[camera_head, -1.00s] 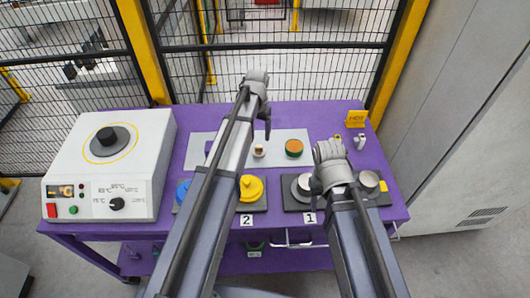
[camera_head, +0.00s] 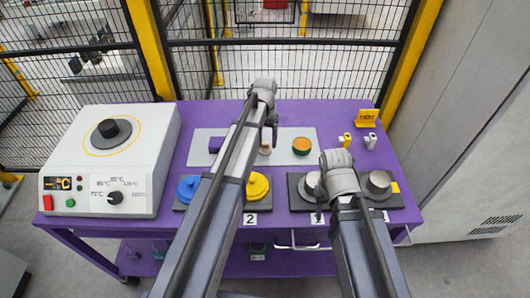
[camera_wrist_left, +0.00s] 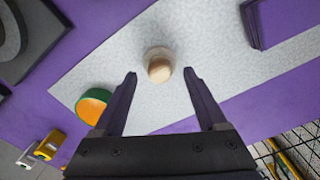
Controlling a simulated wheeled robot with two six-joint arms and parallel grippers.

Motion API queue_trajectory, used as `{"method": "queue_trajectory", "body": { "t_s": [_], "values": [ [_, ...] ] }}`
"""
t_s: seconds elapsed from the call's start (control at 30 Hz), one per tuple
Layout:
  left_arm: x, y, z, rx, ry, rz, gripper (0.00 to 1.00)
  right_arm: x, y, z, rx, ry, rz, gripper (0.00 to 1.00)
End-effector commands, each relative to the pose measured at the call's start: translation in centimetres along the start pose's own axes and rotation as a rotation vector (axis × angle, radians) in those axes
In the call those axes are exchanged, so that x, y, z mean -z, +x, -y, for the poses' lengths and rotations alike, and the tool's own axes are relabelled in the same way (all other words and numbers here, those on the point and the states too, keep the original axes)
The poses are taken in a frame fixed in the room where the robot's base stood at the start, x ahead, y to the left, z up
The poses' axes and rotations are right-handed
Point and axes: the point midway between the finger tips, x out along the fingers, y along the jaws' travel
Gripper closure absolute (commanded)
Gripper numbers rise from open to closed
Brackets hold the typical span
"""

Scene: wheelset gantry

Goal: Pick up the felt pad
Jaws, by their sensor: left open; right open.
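A small round pale piece with a wooden knob on top, which looks like the felt pad (camera_wrist_left: 158,65), stands on the light grey sheet in the middle of the table. It also shows in the head view (camera_head: 265,150), partly hidden by my left arm. My left gripper (camera_wrist_left: 160,74) points down above the sheet, its two fingers apart with the knob showing between their tips in the left wrist view. Nothing is held. My right gripper (camera_head: 318,212) is at the front right, over the dark tray marked 1; its jaws are small and partly hidden by its wrist.
An orange and green round piece (camera_head: 302,146) and a purple block (camera_head: 216,145) share the grey sheet (camera_head: 200,158). A white heater box (camera_head: 110,160) stands at left. Dark trays with blue, yellow and metal discs line the front. Small yellow and white blocks sit at right.

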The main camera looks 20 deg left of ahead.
Motion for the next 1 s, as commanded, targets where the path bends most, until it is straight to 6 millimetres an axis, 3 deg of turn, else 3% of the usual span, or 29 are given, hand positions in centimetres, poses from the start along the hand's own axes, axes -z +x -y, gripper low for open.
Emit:
{"method": "queue_trajectory", "body": {
  "t_s": [0.03, 0.13, 0.43, 1.0],
  "values": [
    [0.0, 1.4, 0.0, 0.000, 0.000, 0.000, 0.26, 0.1, 1.4, 0.1, 0.000, 0.000, 0.000, 0.50],
    [0.0, 2.3, 0.0, 0.000, 0.000, 0.000, 0.26, 0.1, 2.3, 0.2, 0.000, 0.000, 0.000, 0.50],
    [0.0, 2.4, 0.0, 0.000, 0.000, 0.000, 0.26, 0.1, 2.3, 0.2, 0.000, 0.000, 0.000, 0.50],
    [0.0, 2.4, 0.0, 0.000, 0.000, 0.000, 0.89, 0.1, 2.3, 0.2, 0.000, 0.000, 0.000, 0.50]
  ]
}}
